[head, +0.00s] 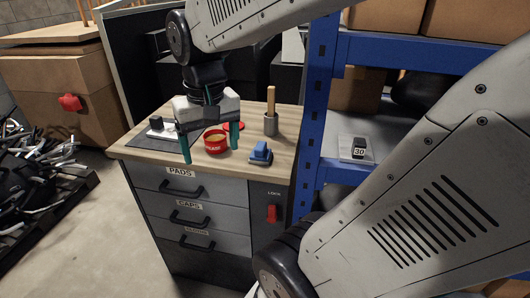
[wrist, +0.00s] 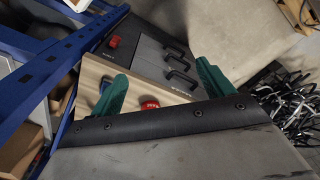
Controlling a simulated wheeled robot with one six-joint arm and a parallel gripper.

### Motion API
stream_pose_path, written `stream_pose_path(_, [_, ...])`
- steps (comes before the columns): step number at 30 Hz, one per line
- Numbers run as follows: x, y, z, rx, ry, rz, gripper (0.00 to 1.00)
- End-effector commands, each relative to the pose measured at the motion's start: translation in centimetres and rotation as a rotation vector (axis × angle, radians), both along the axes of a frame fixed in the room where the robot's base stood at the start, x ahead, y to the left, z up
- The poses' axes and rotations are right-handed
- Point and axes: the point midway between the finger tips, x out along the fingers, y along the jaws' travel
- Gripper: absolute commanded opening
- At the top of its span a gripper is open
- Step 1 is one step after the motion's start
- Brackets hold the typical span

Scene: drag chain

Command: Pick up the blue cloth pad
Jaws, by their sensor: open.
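A small blue item (head: 260,153) with a raised top sits on the wooden worktop (head: 275,180), near its front right part. It is the only small blue thing I make out there, and I cannot tell for sure that it is cloth. My gripper (head: 211,148) points down over the worktop, to the left of the blue item and apart from it. Its green fingers are spread and empty. They appear either side of a red tin (head: 216,146) in the head view. The wrist view shows the open fingers (wrist: 163,88) with part of the tin (wrist: 150,105) between them.
A cup with a wooden-handled tool (head: 271,120) stands behind the blue item. A dark mat (head: 160,139) lies at left. Drawers below, the top one labelled PADS (head: 181,173), are shut. A blue shelf post (head: 313,110) rises close on the right, with a small device (head: 358,148) on its shelf.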

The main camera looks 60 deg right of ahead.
Motion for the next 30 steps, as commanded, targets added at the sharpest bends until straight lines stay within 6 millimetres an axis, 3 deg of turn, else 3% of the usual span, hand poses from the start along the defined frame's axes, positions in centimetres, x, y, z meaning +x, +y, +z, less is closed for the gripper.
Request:
stream_pose_path(1, [1.6, -2.8, -0.6, 0.008, 0.018, -0.109, 0.8])
stream_pose_path(3, [3.4, -6.5, -1.5, 0.016, 0.029, -0.246, 0.8])
stream_pose_path(6, [5.0, -11.7, -3.1, 0.027, 0.041, -0.423, 0.8])
stream_pose_path(12, [5.6, -19.8, -6.2, 0.042, 0.057, -0.673, 0.8])
stream_pose_path(18, [5.4, -22.7, -7.9, 0.047, 0.06, -0.759, 0.8])
stream_pose_path(30, [4.8, -23.2, -12.9, 0.049, 0.063, -0.76, 0.8])
